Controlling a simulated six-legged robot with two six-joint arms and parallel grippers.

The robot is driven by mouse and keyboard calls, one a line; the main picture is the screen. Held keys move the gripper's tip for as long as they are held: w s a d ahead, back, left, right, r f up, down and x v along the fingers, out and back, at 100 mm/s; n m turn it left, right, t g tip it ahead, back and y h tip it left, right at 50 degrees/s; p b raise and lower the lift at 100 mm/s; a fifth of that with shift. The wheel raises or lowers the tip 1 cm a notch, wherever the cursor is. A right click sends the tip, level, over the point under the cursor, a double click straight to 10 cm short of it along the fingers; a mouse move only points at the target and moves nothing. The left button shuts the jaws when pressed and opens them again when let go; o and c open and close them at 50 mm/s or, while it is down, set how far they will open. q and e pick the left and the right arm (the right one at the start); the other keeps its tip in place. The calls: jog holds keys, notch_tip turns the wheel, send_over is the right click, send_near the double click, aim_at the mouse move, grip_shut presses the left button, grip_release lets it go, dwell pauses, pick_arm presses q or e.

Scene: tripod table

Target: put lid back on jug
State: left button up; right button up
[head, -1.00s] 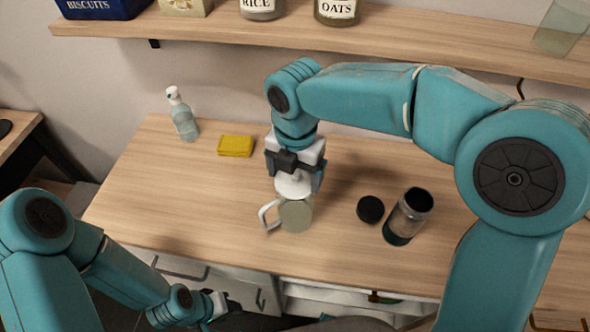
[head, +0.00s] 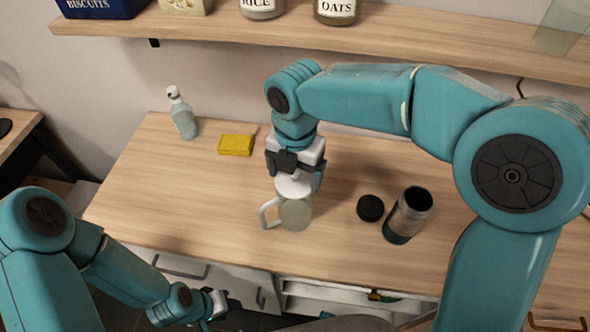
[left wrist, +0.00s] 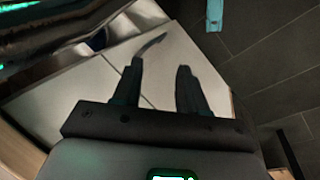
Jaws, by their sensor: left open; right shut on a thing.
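The jug (head: 296,213) stands upright on the wooden table, pale green with a white handle on its left side. A white lid (head: 293,185) is at the top of the jug. My right gripper (head: 294,173) points down from above and is shut on the lid; its fingertips are partly hidden by its own body. Whether the lid is fully seated on the rim I cannot tell. My left gripper (head: 216,306) is low in front of the table, away from the jug. In the left wrist view its two fingers (left wrist: 158,88) are apart with nothing between them.
A dark jar (head: 408,215) and a black round cap (head: 370,208) stand right of the jug. A shelf (head: 350,42) with containers runs above. The table's left front is clear.

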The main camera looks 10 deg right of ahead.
dwell(0.4)
jog(key=o, duration=0.9)
jog(key=shift+r+p, duration=3.35)
jog(key=shift+r, duration=0.2)
jog(key=shift+c, duration=0.3)
grip_shut()
